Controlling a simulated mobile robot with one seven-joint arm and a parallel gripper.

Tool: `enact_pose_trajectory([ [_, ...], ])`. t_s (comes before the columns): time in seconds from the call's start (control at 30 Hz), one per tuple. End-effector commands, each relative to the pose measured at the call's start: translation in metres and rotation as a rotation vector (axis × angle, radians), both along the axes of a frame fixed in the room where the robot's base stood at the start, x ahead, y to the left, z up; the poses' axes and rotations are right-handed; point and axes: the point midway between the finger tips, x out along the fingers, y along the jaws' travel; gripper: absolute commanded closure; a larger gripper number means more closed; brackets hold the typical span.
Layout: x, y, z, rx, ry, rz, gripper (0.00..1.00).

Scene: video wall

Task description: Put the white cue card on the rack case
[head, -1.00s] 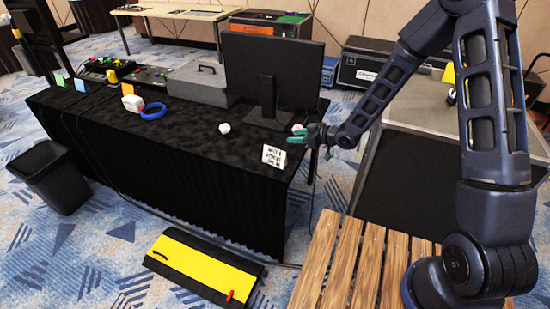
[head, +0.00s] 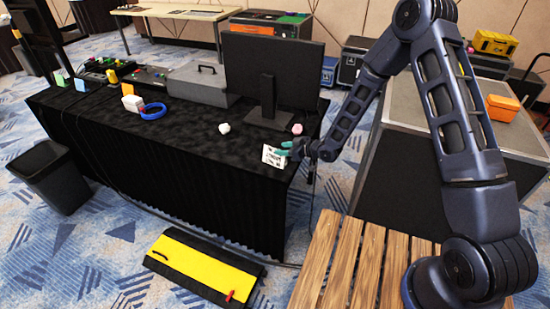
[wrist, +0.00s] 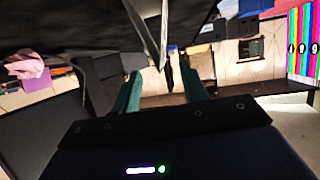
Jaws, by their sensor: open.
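The white cue card (head: 273,157) with black print stands at the table's front right corner. My gripper (head: 284,149), with teal fingers, is open at the card's right edge in the head view. In the wrist view the card (wrist: 150,28) shows nearly edge-on, ahead of and between the open fingers (wrist: 161,88). I cannot tell whether a finger touches it. A large case with a grey top and black sides, which looks like the rack case (head: 403,112), stands at the right, partly hidden by my arm.
The black-draped table (head: 195,125) also holds a monitor (head: 300,70), a white lump (head: 224,128), a pink object (head: 297,129) and a blue ring (head: 153,111). An orange box (head: 503,107) sits on the grey-topped case. A slatted wooden surface (head: 340,265) lies in front.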

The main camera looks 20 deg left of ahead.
Motion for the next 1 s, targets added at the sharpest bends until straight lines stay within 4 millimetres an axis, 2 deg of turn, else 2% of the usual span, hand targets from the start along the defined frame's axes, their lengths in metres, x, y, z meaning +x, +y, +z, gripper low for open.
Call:
enact_pose_trajectory([
  [0.4,0.002,0.042,-0.022,0.0,-0.001,0.001,0.56],
  [0.63,0.003,0.043,-0.023,0.0,0.0,0.001,0.56],
  [0.67,0.003,0.043,-0.023,0.0,0.0,0.001,0.6],
  [0.87,0.003,0.043,-0.023,0.0,0.0,0.001,0.99],
  [1.0,0.003,0.043,-0.022,0.0,0.0,0.001,1.0],
])
